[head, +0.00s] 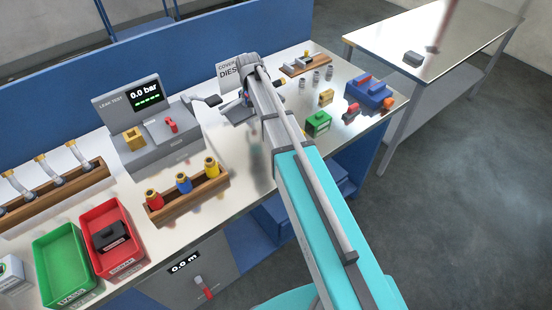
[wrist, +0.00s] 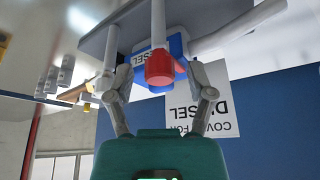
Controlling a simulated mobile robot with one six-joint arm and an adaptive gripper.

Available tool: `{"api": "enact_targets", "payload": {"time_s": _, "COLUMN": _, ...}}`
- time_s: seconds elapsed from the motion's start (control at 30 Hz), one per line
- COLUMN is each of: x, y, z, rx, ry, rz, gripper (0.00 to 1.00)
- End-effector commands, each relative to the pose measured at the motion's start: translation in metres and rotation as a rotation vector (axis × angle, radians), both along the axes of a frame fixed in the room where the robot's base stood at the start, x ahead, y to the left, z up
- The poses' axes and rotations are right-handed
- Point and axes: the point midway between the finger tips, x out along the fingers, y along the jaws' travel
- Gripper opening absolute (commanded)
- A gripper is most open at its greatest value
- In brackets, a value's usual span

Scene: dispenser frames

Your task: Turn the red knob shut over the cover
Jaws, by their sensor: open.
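The red knob (wrist: 160,68) hangs at the end of a pale rod in the wrist view, which looks upside down. Behind it is a blue piece (wrist: 178,44) with a white label ending in "SEL"; I take this to be the cover. My gripper (wrist: 157,85) is open, with one finger on each side of the knob and a visible gap to each. I cannot tell how deep the knob sits between the fingers. In the head view my gripper (head: 238,106) is at the back of the bench, and my arm hides the knob.
A sign reading "COVER FOR DIESEL" (head: 227,72) stands behind. A leak tester (head: 160,145) and a wooden rack (head: 190,202) of coloured-capped pieces are left of my arm. A green block (head: 318,123) and a blue holder (head: 369,93) are to the right.

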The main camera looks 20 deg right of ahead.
Motion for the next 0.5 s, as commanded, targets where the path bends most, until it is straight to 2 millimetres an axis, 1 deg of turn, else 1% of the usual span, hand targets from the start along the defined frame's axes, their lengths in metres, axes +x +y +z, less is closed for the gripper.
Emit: {"api": "enact_targets", "payload": {"time_s": 0.5, "x": 0.0001, "y": -0.0001, "z": 0.0, "rx": 0.001, "ry": 0.0, "rz": 0.283, "gripper": 0.69}}
